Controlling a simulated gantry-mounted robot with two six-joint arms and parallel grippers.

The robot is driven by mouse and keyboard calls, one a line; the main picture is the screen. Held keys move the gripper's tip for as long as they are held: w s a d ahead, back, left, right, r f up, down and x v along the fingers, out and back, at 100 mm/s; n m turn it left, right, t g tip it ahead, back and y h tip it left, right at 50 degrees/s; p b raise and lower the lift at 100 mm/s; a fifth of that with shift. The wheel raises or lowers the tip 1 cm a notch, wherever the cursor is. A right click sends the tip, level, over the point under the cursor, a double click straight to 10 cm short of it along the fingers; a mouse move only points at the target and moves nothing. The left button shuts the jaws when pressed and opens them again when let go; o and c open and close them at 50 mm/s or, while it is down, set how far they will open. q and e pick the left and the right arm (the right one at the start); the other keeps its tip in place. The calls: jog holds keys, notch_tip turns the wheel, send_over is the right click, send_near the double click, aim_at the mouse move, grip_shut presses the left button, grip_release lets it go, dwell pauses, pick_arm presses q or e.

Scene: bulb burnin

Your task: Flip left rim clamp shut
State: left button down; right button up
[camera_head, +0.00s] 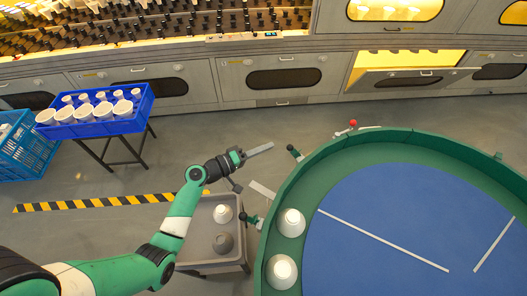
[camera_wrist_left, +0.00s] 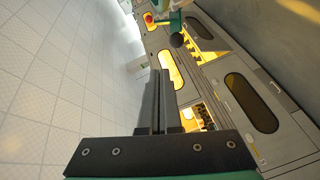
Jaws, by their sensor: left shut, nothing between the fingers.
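My left gripper (camera_head: 270,146) is shut and empty, its fingers pointing right above the floor near the round green-rimmed table. Its closed fingers also show in the left wrist view (camera_wrist_left: 159,75). A rim clamp with a dark knob (camera_head: 292,149) sits on the table's outer edge, just right of the fingertips and apart from them. A second dark-knobbed clamp (camera_head: 245,217) sits lower on the left edge. In the left wrist view a dark round knob (camera_wrist_left: 178,40) on a green part stands beyond the fingertips. I cannot tell whether either clamp is open or shut. My right gripper is not in view.
The table's green rim (camera_head: 330,160) surrounds a blue top. White bulbs (camera_head: 291,222) sit inside its left edge. A grey tray cart (camera_head: 196,240) stands under my left arm. A red ball (camera_head: 353,123) stands behind the rim.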

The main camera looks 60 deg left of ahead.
aim_at(290, 150)
pick_arm(q)
jog(key=w+d, duration=0.1)
jog(key=w, duration=0.1)
jog(key=w+d+f+b, duration=0.1)
jog(key=w, duration=0.1)
jog(key=w+d, duration=0.2)
jog(key=w, duration=0.1)
jog(key=shift+d+f, duration=0.1)
jog(key=shift+f, duration=0.3)
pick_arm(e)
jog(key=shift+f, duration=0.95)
pick_arm(q)
jog(key=shift+d, duration=0.1)
jog(key=shift+d+m, duration=0.1)
jog(key=shift+m, duration=0.2)
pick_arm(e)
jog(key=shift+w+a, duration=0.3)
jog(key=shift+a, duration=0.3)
